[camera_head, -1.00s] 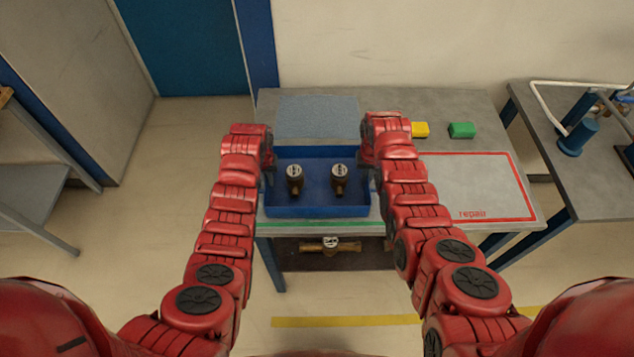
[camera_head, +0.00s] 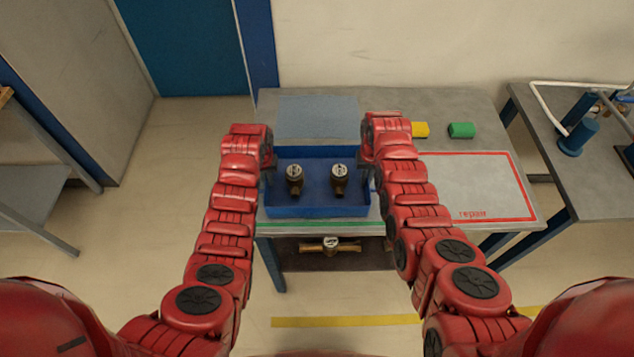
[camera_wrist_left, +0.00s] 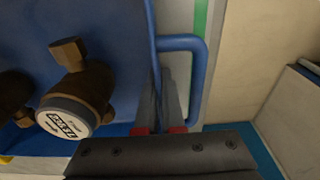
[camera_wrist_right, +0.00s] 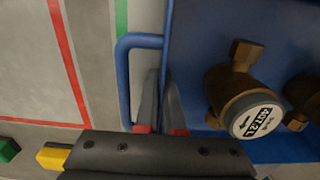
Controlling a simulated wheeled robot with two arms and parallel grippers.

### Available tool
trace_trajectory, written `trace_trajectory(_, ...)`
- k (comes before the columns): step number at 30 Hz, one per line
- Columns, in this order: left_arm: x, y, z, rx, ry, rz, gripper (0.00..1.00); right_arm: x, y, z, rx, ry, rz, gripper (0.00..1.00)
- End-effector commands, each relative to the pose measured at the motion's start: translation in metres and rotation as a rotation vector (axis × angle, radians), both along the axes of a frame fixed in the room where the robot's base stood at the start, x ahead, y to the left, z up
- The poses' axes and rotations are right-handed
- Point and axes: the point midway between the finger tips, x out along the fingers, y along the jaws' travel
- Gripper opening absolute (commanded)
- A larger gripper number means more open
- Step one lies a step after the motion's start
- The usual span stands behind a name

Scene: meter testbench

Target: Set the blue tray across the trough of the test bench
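The blue tray (camera_head: 318,210) sits on the grey table (camera_head: 440,140) and holds two upright brass meters (camera_head: 294,180) (camera_head: 339,180) with white dials. My left gripper (camera_head: 268,160) is at the tray's left side. In the left wrist view its fingers (camera_wrist_left: 163,105) straddle the tray's side at the blue loop handle (camera_wrist_left: 202,85) and appear closed on it. My right gripper (camera_head: 368,160) is at the right side. In the right wrist view its fingers (camera_wrist_right: 162,105) likewise pinch the side at the other handle (camera_wrist_right: 123,80). The test bench's trough cannot be made out.
A grey-blue panel (camera_head: 317,118) lies behind the tray. A yellow block (camera_head: 420,130), a green block (camera_head: 461,130) and a red-outlined repair area (camera_head: 470,185) are to its right. A second table (camera_head: 545,115) with pipes stands far right. A brass meter (camera_head: 330,246) lies below the tabletop.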

Motion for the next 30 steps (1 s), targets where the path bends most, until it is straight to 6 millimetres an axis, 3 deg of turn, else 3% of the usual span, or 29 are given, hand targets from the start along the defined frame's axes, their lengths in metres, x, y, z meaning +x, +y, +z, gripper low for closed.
trace_trajectory(17,0.001,0.0,0.003,0.001,-0.002,0.001,0.0,0.0,0.0,0.003,0.0,0.001,0.0,0.0)
trace_trajectory(30,0.001,0.0,0.042,0.001,-0.004,0.001,0.0,0.0,-0.001,0.042,-0.001,0.0,-0.001,0.0)
